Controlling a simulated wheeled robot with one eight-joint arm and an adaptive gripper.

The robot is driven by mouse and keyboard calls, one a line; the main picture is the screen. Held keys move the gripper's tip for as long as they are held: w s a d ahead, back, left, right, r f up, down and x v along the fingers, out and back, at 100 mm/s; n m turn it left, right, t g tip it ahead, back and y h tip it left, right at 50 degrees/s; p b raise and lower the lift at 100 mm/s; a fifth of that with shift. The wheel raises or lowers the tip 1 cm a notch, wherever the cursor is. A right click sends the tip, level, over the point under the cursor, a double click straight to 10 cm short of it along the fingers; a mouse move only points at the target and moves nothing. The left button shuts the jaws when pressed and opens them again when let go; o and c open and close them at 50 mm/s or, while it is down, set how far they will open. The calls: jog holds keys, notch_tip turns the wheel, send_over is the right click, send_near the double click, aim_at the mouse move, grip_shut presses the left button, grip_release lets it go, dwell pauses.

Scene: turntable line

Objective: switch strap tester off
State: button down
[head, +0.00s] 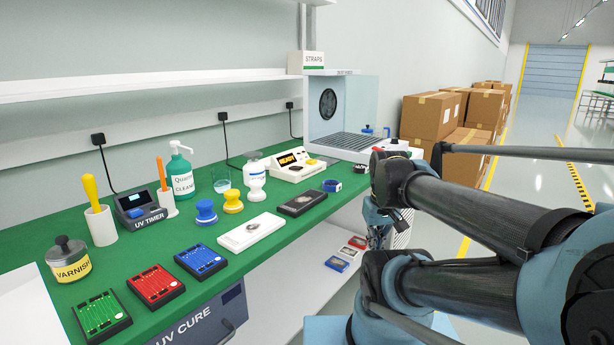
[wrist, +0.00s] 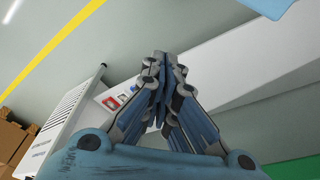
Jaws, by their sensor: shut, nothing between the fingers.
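A cream device with a lit orange READY display (head: 291,158) stands at the back of the green bench in the head view; it appears to be the strap tester. My gripper (head: 377,236) is in front of the bench's right end, low and partly hidden by my arm links. In the wrist view my gripper (wrist: 160,58) is shut and empty, its fingertips together. It is well apart from the tester, which does not show in the wrist view.
A fan cabinet (head: 367,99) stands right of the tester. A blue strap item (head: 332,186), dark tray (head: 302,203) and white tray (head: 251,232) lie in front. A white dispenser (head: 254,177) stands left of it. Small boxes (head: 337,264) sit on the lower shelf.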

jog(key=s+f+m, duration=0.1)
jog(key=f, duration=0.1)
notch_tip(320, 180, up, 30)
jog(key=n+g+h, duration=0.1)
jog(key=n+g, duration=0.2)
jog(key=n, duration=2.5)
send_over(296, 168)
jog(key=a, duration=0.2)
jog(key=f, duration=0.4)
jog(key=d+f, duration=0.1)
jog(key=f, duration=0.8)
jog(key=shift+s+d+f, duration=0.15)
jog(key=shift+d+f, duration=0.05)
jog(key=shift+f, duration=0.1)
jog(key=shift+s+a, duration=0.1)
jog(key=shift+f, duration=0.15)
